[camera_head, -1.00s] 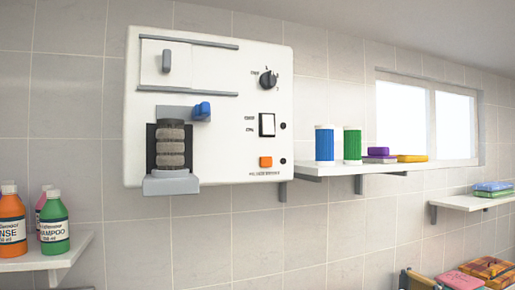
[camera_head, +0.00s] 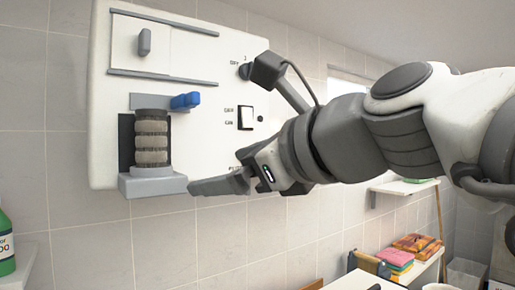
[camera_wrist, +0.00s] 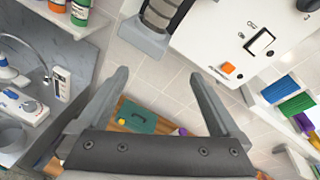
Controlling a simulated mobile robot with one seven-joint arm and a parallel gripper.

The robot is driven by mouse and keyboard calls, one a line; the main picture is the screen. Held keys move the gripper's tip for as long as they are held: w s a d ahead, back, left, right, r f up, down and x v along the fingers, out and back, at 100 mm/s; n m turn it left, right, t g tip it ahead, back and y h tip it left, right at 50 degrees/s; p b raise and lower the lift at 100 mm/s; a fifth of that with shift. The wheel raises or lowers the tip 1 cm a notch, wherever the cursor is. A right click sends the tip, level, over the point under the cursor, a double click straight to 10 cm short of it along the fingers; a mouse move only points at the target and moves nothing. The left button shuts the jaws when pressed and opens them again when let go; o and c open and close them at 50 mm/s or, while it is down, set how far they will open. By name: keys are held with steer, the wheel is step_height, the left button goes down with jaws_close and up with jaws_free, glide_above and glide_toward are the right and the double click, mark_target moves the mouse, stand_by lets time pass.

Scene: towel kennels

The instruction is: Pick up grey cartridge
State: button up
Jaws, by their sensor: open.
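The grey cartridge (camera_head: 151,140) is a ribbed, banded cylinder standing upright in the grey holder (camera_head: 158,186) on the white wall unit (camera_head: 208,75). A blue lever (camera_head: 185,101) sticks out just above and right of it. In the wrist view the cartridge (camera_wrist: 160,12) shows at the top, cut by the frame edge. My gripper (camera_head: 194,188) is at the lower right of the holder in the head view, apart from the cartridge. The wrist view shows my gripper (camera_wrist: 159,75) with its two fingers spread and nothing between them.
Bottles (camera_wrist: 80,10) stand on a shelf at upper left. A green box (camera_wrist: 136,116) lies below, beyond the fingers. The tiled wall (camera_head: 85,90) left of the unit is clear.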

mark_target(158, 122)
step_height(158, 122, up, 7)
steer(key=a+m+y, duration=0.3)
steer(key=m, duration=0.1)
steer(key=p+x, duration=0.1)
steer(key=x, duration=1)
steer(key=shift+w+a, duration=0.15)
steer(key=shift+a, duration=0.1)
steer(key=p+x, duration=0.1)
steer(key=x, duration=0.4)
steer(key=shift+w+d+f, duration=0.1)
steer(key=shift+f, duration=0.05)
steer(key=c, duration=1.5)
